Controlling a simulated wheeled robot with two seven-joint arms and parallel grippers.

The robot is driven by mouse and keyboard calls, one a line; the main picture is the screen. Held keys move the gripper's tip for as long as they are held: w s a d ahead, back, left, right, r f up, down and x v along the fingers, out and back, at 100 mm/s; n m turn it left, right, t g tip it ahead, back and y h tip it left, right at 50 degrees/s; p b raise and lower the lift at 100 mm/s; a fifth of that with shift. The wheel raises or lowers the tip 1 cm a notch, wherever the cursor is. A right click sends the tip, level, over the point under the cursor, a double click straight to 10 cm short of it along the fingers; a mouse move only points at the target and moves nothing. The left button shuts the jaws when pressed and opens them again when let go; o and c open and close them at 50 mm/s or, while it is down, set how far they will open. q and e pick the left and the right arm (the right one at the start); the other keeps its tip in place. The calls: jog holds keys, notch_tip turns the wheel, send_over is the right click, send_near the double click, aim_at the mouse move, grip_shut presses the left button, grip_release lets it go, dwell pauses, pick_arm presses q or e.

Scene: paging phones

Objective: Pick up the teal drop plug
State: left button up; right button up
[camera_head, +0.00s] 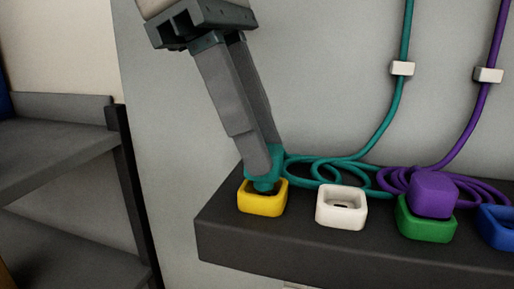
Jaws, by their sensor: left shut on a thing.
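The teal drop plug (263,183) is at the yellow socket (262,204), at the left end of the dark shelf. My left gripper (266,160) reaches down from the top left and is shut on the plug, with one finger covering part of it. The plug's lower end is at the yellow socket's opening; I cannot tell how deep it sits. Its teal cord (333,170) lies in loops on the shelf and runs up the wall. My right gripper is not in view.
On the dark shelf (300,245) stand an empty white socket (341,207), a green socket (425,222) with a purple plug (433,194), and a blue socket (497,226) at the right edge. White clips (402,68) hold the cords. A grey rack (60,150) stands left.

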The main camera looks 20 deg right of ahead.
pick_arm(q)
jog(key=shift+r, duration=0.4)
jog(key=shift+s+d+r+b, duration=0.15)
jog(key=shift+r+b, duration=0.3)
jog(key=shift+r, duration=0.1)
jog(key=shift+s+d+r+b, duration=0.1)
jog(key=shift+s+r+b, duration=0.05)
jog(key=shift+r+b, duration=0.35)
jog(key=s+d+r+b, duration=0.3)
jog(key=s+d+r, duration=0.4)
jog(key=s, duration=0.1)
jog(key=shift+d, duration=0.3)
jog(key=shift+w, duration=0.1)
jog(key=shift+r+p, duration=0.4)
jog(key=shift+p, duration=0.35)
